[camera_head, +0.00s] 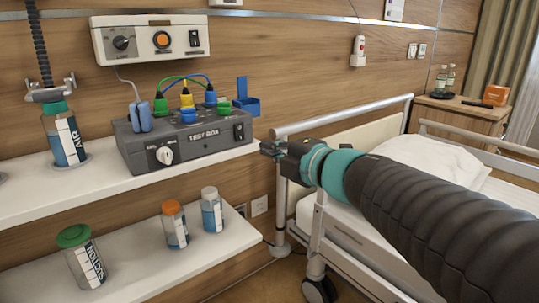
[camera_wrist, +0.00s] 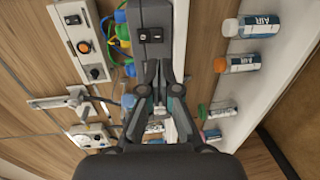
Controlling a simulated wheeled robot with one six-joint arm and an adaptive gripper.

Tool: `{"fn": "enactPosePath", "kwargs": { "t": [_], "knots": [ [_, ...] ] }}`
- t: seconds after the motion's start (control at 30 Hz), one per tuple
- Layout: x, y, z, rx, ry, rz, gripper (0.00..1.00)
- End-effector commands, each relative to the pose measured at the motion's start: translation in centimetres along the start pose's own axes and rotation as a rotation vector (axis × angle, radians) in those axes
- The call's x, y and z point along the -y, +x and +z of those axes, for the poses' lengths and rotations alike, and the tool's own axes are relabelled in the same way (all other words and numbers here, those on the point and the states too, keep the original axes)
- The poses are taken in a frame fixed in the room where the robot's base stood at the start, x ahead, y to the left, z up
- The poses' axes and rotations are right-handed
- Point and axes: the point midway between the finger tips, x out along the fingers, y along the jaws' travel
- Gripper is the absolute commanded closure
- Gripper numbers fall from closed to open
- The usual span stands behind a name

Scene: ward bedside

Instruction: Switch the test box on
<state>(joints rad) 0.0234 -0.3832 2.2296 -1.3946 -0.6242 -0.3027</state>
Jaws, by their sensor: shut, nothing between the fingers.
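The grey test box (camera_head: 200,142) stands on the upper white shelf, with a white knob (camera_head: 165,155) at its front left and a black rocker switch (camera_head: 239,131) at its front right. Colored plugs and cables sit in its top, and a blue flap stands open at the back. I cannot tell the switch's position. My gripper (camera_head: 268,148) is shut and empty, right of the box's switch end and apart from it. In the wrist view, the box's end with the black switch (camera_wrist: 150,35) lies just beyond the fingertips (camera_wrist: 161,66), which partly hide the box.
A wall unit (camera_head: 152,38) with an orange button hangs above the box. A bottle (camera_head: 64,135) stands left of the box. Several bottles stand on the lower shelf (camera_head: 135,262). A bed with a rail (camera_head: 345,116) is behind my arm; a bedside cabinet (camera_head: 460,118) stands beyond.

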Motion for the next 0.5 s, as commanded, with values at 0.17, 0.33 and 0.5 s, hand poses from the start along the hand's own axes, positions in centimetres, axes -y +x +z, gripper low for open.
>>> {"fn": "enactPosePath", "kwargs": {
  "t": [0.17,0.33,0.5],
  "knots": [
    [0.2,3.5,-0.1,-0.004,0.001,-0.001,1.0],
    [0.2,6.2,0.0,-0.001,0.0,-0.001,1.0],
    [0.1,8.0,0.0,-0.001,0.001,-0.001,1.0]
  ]
}}
